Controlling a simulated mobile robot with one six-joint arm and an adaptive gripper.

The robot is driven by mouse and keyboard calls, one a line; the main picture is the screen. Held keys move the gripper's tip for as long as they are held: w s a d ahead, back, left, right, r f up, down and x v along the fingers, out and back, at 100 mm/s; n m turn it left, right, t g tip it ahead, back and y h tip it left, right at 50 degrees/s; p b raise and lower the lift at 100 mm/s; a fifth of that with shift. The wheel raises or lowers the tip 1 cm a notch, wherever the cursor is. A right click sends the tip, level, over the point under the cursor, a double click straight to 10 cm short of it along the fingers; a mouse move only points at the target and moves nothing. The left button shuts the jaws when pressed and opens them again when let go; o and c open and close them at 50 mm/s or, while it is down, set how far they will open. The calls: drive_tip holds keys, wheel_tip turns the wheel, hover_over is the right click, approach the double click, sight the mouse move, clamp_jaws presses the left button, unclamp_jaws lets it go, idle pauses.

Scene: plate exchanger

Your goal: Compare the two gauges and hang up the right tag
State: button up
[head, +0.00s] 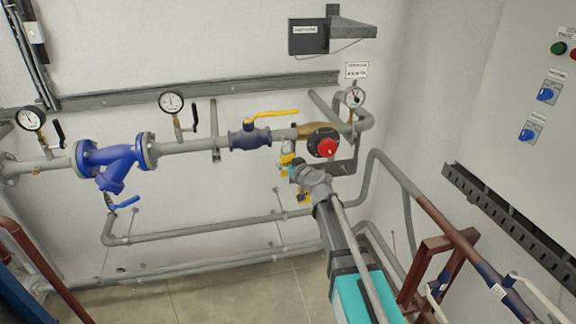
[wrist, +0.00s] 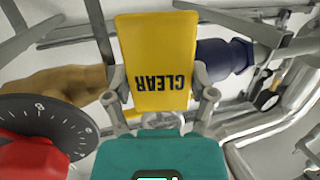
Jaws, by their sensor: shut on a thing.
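My gripper (wrist: 160,100) is shut on a yellow tag (wrist: 155,50) reading "CLEAR", upside down in the wrist view. In the head view my gripper (head: 298,172) is in front of the pipe, left of and below the red knob; small yellow patches show around it, but the tag's lettering cannot be read there. One round gauge (head: 31,119) is at the far left and another gauge (head: 171,103) is right of the blue strainer (head: 108,160). Their needles are too small to read surely. A third gauge (head: 355,97) is at the right pipe bend.
A red knob (head: 327,147) on a black dial is close beside my gripper; it also shows in the wrist view (wrist: 32,158). A blue valve with a yellow lever (head: 272,116) is to the left. A grey wall shelf (head: 350,29) is above. Lower pipes run beneath.

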drive_tip(key=shift+w+a, duration=0.2)
drive_tip(key=shift+w, duration=0.35)
drive_tip(key=shift+w+a, duration=0.15)
drive_tip(key=shift+w, duration=0.4)
drive_tip(key=shift+w+a+f+b, duration=0.15)
drive_tip(key=shift+w+f+b, duration=0.35)
drive_tip(key=shift+f+b, duration=0.05)
drive_tip(key=shift+f, duration=0.1)
drive_tip(key=o, duration=1)
